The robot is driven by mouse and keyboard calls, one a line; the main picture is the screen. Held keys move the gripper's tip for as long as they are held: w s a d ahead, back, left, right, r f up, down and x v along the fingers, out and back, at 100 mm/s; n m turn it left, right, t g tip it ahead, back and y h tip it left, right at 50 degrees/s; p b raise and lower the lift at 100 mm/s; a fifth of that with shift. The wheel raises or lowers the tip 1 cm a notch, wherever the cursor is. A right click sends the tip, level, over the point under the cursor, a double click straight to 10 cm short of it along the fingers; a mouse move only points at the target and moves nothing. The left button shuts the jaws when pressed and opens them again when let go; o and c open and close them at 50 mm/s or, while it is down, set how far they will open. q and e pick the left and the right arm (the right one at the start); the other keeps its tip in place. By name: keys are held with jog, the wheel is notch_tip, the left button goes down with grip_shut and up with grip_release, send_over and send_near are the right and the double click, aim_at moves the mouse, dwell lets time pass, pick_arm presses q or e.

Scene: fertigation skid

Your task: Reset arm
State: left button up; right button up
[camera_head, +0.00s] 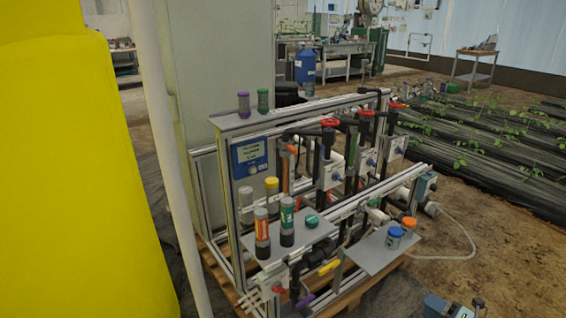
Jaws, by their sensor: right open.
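The part that seems to be my right gripper (462,308) shows only at the bottom edge, right of centre, as small blue-grey and dark pieces cut off by the frame. It is open, in front of and below the skid's small grey shelf (372,258), apart from it. I see nothing held in it. My left gripper is not in view. The fertigation skid (222,262) stands in the middle, a metal frame with pipes, red valve handles and a blue controller (250,157).
Two blue- and orange-topped jars stand on the small shelf. Several capped cylinders stand on the skid's other shelf (268,246) and top rail. A white pole (165,140) and large yellow surface (70,170) block the left. Planted rows (480,140) lie right; soil between is open.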

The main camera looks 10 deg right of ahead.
jog(key=s+a+r+m+g+y, duration=0.1)
jog(key=s+a+r+m, duration=0.5)
jog(key=a, duration=0.6)
jog(key=s+a+r+m+y, duration=0.2)
jog(key=s+a+r+m, duration=0.25)
jog(key=a+r, duration=0.5)
jog(key=s+a+r+m+g+y, duration=0.1)
jog(key=s+a+r+m, duration=0.4)
jog(key=a, duration=0.8)
jog(key=w+a+r+m+t+h+p, duration=0.3)
jog(key=w+a+r+m+t, duration=0.1)
jog(key=r+m, duration=0.3)
pick_arm(q)
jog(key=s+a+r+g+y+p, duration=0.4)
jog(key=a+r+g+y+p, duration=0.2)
jog(key=p, duration=2.9)
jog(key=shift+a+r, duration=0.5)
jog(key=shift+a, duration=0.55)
pick_arm(e)
jog(key=s+d+r+g+h, duration=0.4)
jog(key=d+g+h, duration=0.1)
jog(key=d, duration=0.3)
jog(key=shift+s+r+g, duration=0.15)
jog(key=shift+r+g, duration=0.25)
jog(key=shift+g, duration=0.2)
